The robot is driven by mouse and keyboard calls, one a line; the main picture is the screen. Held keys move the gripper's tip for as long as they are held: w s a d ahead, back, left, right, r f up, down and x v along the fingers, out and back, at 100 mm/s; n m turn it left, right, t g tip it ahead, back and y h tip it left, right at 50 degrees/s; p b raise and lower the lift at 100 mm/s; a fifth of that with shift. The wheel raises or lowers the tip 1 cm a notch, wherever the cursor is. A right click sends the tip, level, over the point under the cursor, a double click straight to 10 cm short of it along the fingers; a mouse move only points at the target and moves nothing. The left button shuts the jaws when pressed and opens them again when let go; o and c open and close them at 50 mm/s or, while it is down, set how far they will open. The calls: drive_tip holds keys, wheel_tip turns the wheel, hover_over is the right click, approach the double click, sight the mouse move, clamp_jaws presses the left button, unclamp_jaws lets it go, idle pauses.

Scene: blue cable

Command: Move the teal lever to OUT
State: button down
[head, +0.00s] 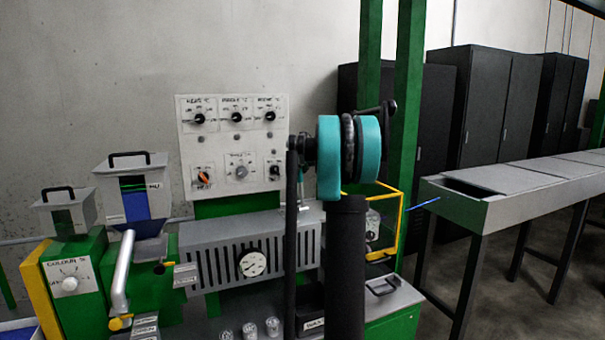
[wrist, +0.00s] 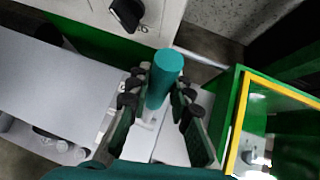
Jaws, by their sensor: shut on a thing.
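The teal lever (wrist: 163,82) shows in the wrist view as an upright-looking teal cylinder with a round end, at the centre of the picture. My gripper (wrist: 164,86) has its dark finger pads on both sides of the cylinder, shut on it. Below the lever is a pale grey surface with a small light metal part (wrist: 146,122). In the head view my own arm, with teal joint covers, stands in front of this area, and I cannot make out the lever or the fingers there. No OUT marking is readable.
The grey slotted machine housing (head: 232,247) with a round gauge lies left of my arm, below a white knob panel (head: 233,150). A yellow-edged guard (wrist: 238,125) stands close to the right of my gripper. A long grey trough (head: 530,190) is farther right.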

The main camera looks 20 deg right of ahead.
drive_tip(key=shift+w+f+g, duration=0.25)
drive_tip(key=shift+w+g, duration=0.35)
drive_tip(key=shift+w, duration=0.25)
drive_tip(key=c, duration=1.3)
unclamp_jaws()
drive_tip(key=shift+c, duration=0.2)
drive_tip(key=v, duration=1.1)
drive_tip(key=shift+s+r, duration=0.3)
